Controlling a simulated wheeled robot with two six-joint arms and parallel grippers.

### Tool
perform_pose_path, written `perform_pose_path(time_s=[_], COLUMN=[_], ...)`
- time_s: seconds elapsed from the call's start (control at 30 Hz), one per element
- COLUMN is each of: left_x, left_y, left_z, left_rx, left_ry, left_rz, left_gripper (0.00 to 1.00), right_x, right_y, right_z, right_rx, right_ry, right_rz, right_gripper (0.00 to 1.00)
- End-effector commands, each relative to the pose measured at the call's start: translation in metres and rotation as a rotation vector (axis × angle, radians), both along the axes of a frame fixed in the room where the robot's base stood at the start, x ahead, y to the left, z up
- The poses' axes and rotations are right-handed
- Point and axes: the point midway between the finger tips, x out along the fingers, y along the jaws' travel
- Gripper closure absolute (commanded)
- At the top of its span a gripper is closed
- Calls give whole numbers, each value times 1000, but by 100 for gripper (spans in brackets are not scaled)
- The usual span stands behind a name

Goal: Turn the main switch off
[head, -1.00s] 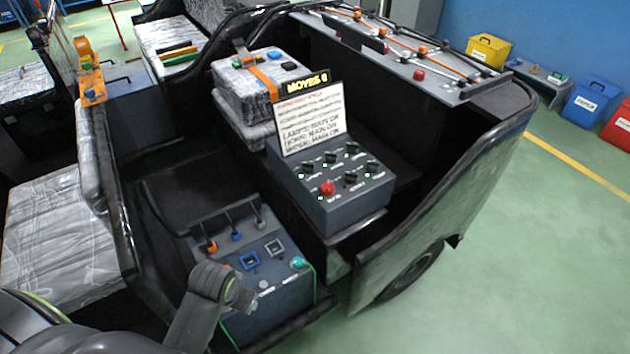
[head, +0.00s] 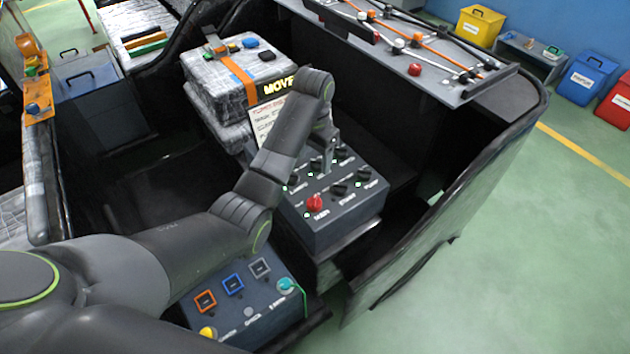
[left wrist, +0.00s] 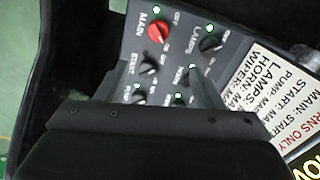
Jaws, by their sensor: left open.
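The main switch (head: 315,203) is a red knob on the front of a grey control box (head: 345,222). In the left wrist view the red knob (left wrist: 159,31) sits beside the label MAIN, with a small lit lamp next to it. I cannot tell clearly which way it points. My left gripper (head: 327,165) is over the box, behind the red knob among the black knobs, and apart from the red knob. In the left wrist view its open fingers (left wrist: 160,85) straddle part of the panel below the red knob. My right gripper is not in view.
Several black knobs (head: 338,189) with lit green lamps surround the red one. A written sign (head: 263,117) stands behind the box, partly hidden by my left arm. A lower box (head: 262,300) with coloured square frames lies in front. A rail shelf (head: 455,75) is at the right.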

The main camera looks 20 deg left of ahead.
Motion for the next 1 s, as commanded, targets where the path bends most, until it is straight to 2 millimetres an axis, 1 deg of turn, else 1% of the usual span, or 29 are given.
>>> perform_pose_path(time_s=[0.03, 0.1, 0.17, 0.4, 0.43, 0.47, 0.57, 0.7, 0.8, 0.9, 1.0], left_x=[1, 2, 2, 2, 1, 1, 0, 0, -1, -1, -1], left_y=[-2, -2, -2, -2, -2, -2, -2, -2, -2, -2, -2], left_z=[1, -1, -5, -32, -35, -39, -61, -92, -114, -135, -151], left_rx=[-1, 0, 0, 0, 0, 0, 1, 0, 0, 1, 1], left_ry=[4, 5, 5, 3, 5, 8, 8, 8, 8, 7, 5], left_rz=[-5, -7, -7, -6, -5, -5, -5, -6, -5, -5, -5], left_gripper=[39, 39, 39, 39, 39, 39, 39, 39, 39, 39, 39], right_x=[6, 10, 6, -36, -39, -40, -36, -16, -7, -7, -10], right_y=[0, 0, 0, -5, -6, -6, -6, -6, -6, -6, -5], right_z=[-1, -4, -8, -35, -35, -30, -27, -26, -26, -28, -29], right_rx=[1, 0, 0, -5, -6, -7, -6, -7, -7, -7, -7], right_ry=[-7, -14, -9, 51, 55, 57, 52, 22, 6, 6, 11], right_rz=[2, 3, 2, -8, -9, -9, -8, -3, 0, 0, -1], right_gripper=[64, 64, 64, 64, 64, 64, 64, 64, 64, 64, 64])
